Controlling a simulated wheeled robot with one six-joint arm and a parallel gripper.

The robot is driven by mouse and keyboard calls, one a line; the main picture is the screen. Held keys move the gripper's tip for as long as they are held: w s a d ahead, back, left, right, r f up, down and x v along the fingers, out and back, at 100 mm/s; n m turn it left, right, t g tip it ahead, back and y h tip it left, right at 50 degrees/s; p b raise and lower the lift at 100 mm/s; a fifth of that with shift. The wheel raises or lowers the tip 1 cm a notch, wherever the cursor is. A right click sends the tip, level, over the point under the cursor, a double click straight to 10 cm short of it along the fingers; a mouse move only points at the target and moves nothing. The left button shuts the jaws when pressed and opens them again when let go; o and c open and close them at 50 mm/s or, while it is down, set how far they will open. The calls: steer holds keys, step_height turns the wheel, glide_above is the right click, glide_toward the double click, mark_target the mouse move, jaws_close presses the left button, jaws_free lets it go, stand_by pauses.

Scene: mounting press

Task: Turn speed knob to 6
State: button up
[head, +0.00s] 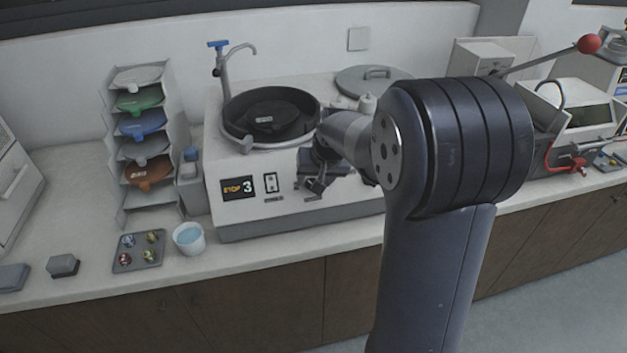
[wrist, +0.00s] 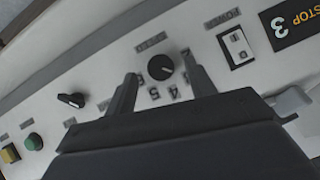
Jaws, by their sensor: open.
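The round black speed knob (wrist: 160,67) is on the machine's pale front panel in the wrist view, with a label and digits around it. Its exact pointer setting is too small to read surely. My gripper (wrist: 159,70) is open, one finger on each side of the knob. I cannot tell whether the fingers touch it. The display (wrist: 291,22) reads STOP and 3; it also shows in the head view (head: 238,187). In the head view my gripper (head: 314,182) is at the panel front and hides the knob.
A second black knob (wrist: 72,100), a green button (wrist: 32,142) and a yellow button (wrist: 9,153) are along the panel. A white rocker switch (wrist: 237,46) is beside the display. A cup of water (head: 188,240) and a tray of small samples (head: 138,252) stand left of the machine.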

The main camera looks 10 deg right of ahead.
steer(key=shift+x, duration=1.2)
steer(key=shift+c, duration=0.2)
steer(key=c, duration=0.9)
